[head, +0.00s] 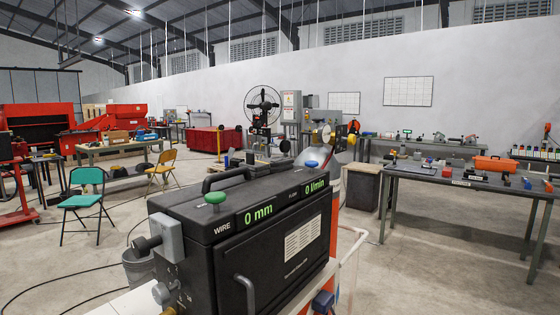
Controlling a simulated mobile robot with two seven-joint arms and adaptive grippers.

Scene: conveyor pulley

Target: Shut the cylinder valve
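A black wire feeder box (290,250) fills the lower middle of the head view. Its two green displays read 0 mm under WIRE (258,214) and 0 l/min for the flow (314,187). A green knob (215,198) and a blue knob (311,164) stand on its top edge. An orange upright part (336,197) shows just behind its right end, mostly hidden by the box. I cannot make out a cylinder valve for certain. Neither of my grippers is in view.
A grey handle (245,293) sticks out of the box front. A grey bucket (138,268) stands at its left. A green chair (86,203) and a yellow chair (162,168) are at the left. A workbench (470,180) stands at the right, with clear floor (440,260) before it.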

